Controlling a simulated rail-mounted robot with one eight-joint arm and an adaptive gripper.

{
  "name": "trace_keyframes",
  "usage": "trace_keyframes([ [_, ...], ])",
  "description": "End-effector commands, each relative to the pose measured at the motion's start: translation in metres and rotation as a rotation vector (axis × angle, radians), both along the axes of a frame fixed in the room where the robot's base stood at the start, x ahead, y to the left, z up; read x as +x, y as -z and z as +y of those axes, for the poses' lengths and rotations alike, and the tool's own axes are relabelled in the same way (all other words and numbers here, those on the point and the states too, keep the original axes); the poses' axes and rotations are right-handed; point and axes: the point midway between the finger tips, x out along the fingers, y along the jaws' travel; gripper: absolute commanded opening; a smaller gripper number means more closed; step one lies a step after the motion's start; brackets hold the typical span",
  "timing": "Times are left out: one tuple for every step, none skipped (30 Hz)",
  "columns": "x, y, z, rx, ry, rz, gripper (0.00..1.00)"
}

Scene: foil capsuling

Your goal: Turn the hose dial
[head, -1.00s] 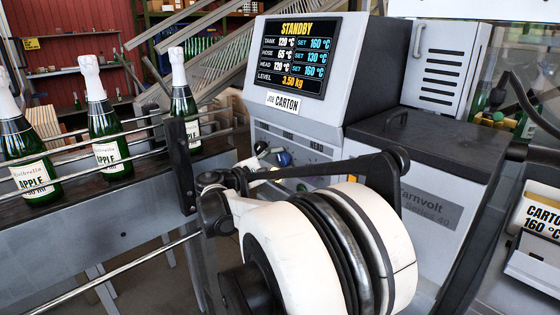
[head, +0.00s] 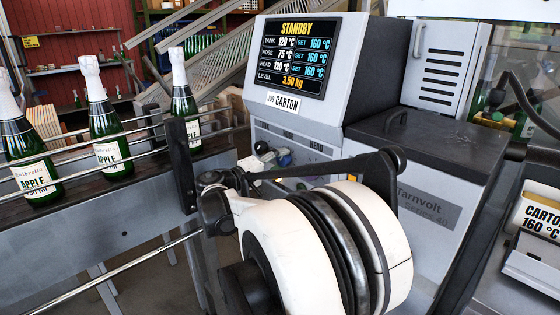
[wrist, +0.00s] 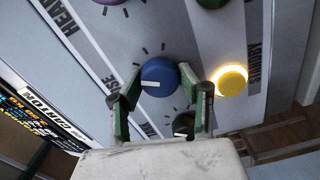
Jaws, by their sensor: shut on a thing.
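The hose dial (wrist: 158,78) is a round blue knob with a white pointer line, which points left in the wrist view. My gripper (wrist: 160,72) has its green-sided fingers on either side of the dial and is shut on it. In the head view my gripper and the dial are small and partly covered by my arm. The machine's screen (head: 295,55) reads STANDBY, with the hose at 75 °C and set to 160 °C. Tank and head are also set to 160 °C.
A dark knob (wrist: 184,124) and a lit yellow button (wrist: 230,80) sit close to the dial. A green button (wrist: 212,2) is at the top edge.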

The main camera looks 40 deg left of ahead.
Motion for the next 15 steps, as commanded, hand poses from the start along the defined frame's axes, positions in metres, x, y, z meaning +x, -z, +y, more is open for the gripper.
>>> trace_keyframes([
  [0.0000, -0.0001, 0.0000, 0.028, 0.000, -0.004, 0.10],
  [0.0000, -0.0001, 0.0000, 0.045, 0.000, -0.007, 0.10],
  [0.0000, -0.0001, 0.0000, 0.067, 0.000, -0.011, 0.10],
  [0.0000, -0.0001, 0.0000, 0.083, 0.000, -0.013, 0.10],
  [0.0000, -0.0001, 0.0000, 0.096, 0.000, -0.015, 0.10],
  [0.0000, -0.0001, 0.0000, 0.114, 0.000, -0.018, 0.10],
  [0.0000, -0.0001, 0.0000, 0.124, 0.000, -0.019, 0.10],
  [0.0000, -0.0001, 0.0000, 0.135, 0.000, -0.021, 0.10],
  [0.0000, -0.0001, 0.0000, 0.147, 0.000, -0.023, 0.10],
  [0.0000, -0.0001, 0.0000, 0.155, 0.000, -0.024, 0.10],
  [0.0000, -0.0001, 0.0000, 0.162, 0.000, -0.025, 0.10],
  [0.0000, -0.0001, 0.0000, 0.171, 0.000, -0.027, 0.10],
  [0.0000, 0.0000, 0.0000, 0.175, 0.000, -0.027, 0.10],
  [0.0000, -0.0001, 0.0000, 0.179, 0.000, -0.028, 0.10],
  [0.0000, 0.0000, 0.0000, 0.183, 0.000, -0.029, 0.10],
])
